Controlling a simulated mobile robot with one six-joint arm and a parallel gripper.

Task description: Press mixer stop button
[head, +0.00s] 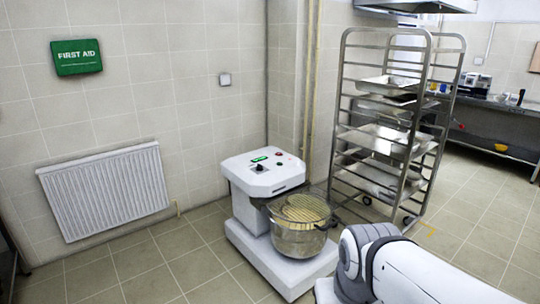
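The white mixer (262,183) stands on the floor near the wall corner. Its top panel carries a dark knob (259,168), a small green label (259,158) and a small red spot (279,153) that looks like a button. Another small mark sits near the red one, too small to read. The steel mixer bowl (298,239) stands at the front under a wire guard (301,207). A white and grey link of my arm shows at the bottom right, in front of the mixer base. My gripper is out of the picture, so its state does not show.
A tall metal rack (344,110) with several trays stands right of the mixer. A radiator (105,190) and a green first aid box (76,57) are on the left wall. A steel counter (490,104) stands at the far right. The tiled floor (150,265) left of the mixer is clear.

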